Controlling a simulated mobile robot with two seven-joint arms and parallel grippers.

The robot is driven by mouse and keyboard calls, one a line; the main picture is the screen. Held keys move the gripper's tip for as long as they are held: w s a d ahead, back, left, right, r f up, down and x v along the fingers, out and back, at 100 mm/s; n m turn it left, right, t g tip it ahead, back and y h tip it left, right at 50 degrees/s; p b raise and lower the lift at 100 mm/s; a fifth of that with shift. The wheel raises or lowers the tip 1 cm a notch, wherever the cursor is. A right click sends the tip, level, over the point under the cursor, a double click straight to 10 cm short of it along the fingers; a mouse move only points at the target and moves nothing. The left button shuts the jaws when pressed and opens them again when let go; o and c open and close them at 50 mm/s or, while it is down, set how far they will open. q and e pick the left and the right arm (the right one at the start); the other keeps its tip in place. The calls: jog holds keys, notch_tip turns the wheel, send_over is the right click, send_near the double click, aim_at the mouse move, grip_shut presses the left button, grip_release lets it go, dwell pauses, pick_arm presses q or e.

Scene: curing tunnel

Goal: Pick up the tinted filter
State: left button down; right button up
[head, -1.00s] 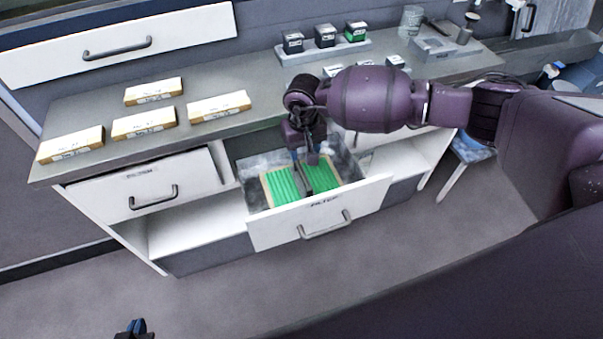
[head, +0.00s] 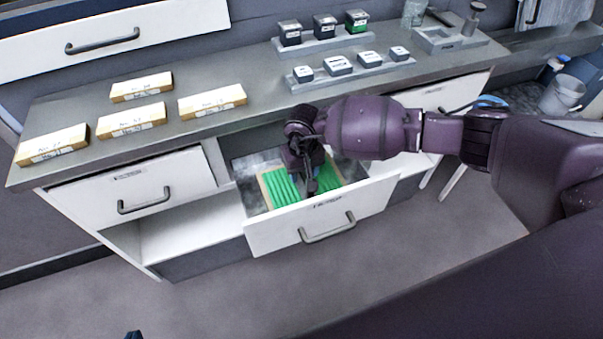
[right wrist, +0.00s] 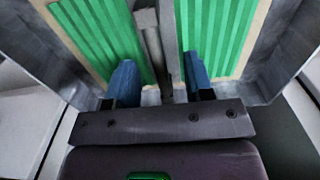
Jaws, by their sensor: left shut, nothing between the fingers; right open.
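The tinted filter (head: 284,188), a green pleated panel with a pale tan frame, lies in the open drawer (head: 259,238). My right gripper (head: 309,187) reaches down into the drawer over the filter and hides part of it. In the right wrist view the green pleats (right wrist: 98,28) show on both sides of a grey bar (right wrist: 155,50). The blue fingertips of my right gripper (right wrist: 159,80) are apart, one on each side of that bar. Contact with the bar cannot be told. My left gripper (head: 134,335) shows only as a tip at the bottom edge, shut and empty.
Several labelled boxes (head: 132,116) lie on the counter's left. Racks with small dark blocks (head: 325,26) and paler blocks (head: 338,65) stand on the counter behind my right arm. A shut drawer (head: 130,190) is left of the open one. A bucket (head: 561,93) stands far right.

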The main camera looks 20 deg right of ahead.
aim_at(303, 174)
pick_arm(q)
jog(key=shift+w, duration=0.3)
pick_arm(e)
jog(key=shift+f, duration=0.2)
jog(key=c, duration=0.4)
pick_arm(q)
jog(key=shift+s+d+f, duration=0.1)
jog(key=shift+s, duration=0.15)
pick_arm(e)
grip_shut()
jog(key=shift+r, duration=0.15)
